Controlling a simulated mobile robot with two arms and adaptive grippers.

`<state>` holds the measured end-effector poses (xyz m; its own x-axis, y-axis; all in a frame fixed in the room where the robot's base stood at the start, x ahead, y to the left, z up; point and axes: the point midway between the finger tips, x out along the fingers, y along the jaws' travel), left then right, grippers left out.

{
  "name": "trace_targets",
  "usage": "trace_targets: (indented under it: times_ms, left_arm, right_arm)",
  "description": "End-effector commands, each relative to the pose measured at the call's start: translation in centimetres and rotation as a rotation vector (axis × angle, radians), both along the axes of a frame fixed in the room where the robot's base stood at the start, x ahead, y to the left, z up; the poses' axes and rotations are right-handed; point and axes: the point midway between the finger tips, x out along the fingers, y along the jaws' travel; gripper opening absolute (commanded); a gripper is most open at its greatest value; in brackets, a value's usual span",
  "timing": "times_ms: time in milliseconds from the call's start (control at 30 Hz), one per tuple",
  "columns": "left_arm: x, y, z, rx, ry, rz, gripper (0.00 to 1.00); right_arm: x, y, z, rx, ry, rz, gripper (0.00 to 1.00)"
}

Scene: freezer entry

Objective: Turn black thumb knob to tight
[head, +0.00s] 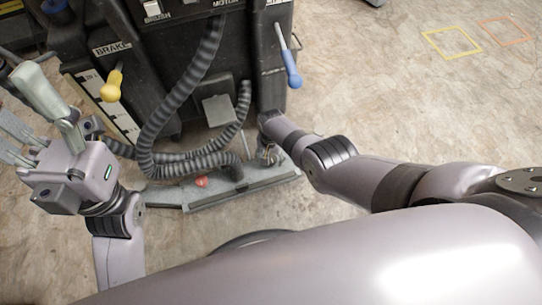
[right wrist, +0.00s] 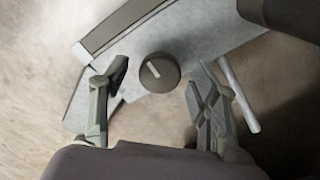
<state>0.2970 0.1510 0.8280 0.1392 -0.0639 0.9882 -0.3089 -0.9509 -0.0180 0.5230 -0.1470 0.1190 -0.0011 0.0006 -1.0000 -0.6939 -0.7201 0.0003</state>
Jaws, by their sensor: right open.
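The black thumb knob (right wrist: 160,73) is round and dark, with a pale pointer line slanting toward the upper left. It sits on a grey metal plate (right wrist: 205,42), part of the squeegee bar (head: 235,193) low on the machine. My right gripper (right wrist: 157,80) is open, with one finger to each side of the knob and visible gaps between. In the head view the right arm reaches down to the bar, and I cannot make out the knob there. My left gripper (head: 16,105) is open and empty at the left, away from the bar.
The black floor machine (head: 180,60) stands ahead, with ribbed grey hoses (head: 180,105) looping to the bar. It carries a yellow-knobbed brake lever (head: 111,87) and a blue-handled lever (head: 291,70). A light rod (right wrist: 238,95) lies beside the right finger.

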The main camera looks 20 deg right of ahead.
Motion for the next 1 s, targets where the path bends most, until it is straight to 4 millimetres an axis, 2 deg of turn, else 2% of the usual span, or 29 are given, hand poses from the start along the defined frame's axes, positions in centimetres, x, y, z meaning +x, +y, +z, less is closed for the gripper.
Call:
trace_targets:
  times_ms: [267, 467, 667, 1000]
  left_arm:
    - [0.1, 0.1, 0.0, -0.007, 0.003, 0.002, 0.56]
    - [0.0, 0.1, 0.0, -0.007, 0.001, 0.002, 0.56]
    - [0.0, 0.1, 0.0, -0.006, 0.000, 0.002, 0.56]
    - [0.0, 0.1, 0.1, -0.006, 0.000, 0.002, 0.56]
  right_arm:
    - [0.1, 0.0, 0.2, -0.001, -0.002, 0.000, 0.56]
    - [0.2, 0.0, 1.2, 0.000, -0.003, 0.000, 0.56]
    - [0.0, -0.1, 3.0, 0.000, -0.004, 0.000, 0.56]
    - [0.1, 0.0, 8.3, 0.000, -0.004, 0.000, 0.56]
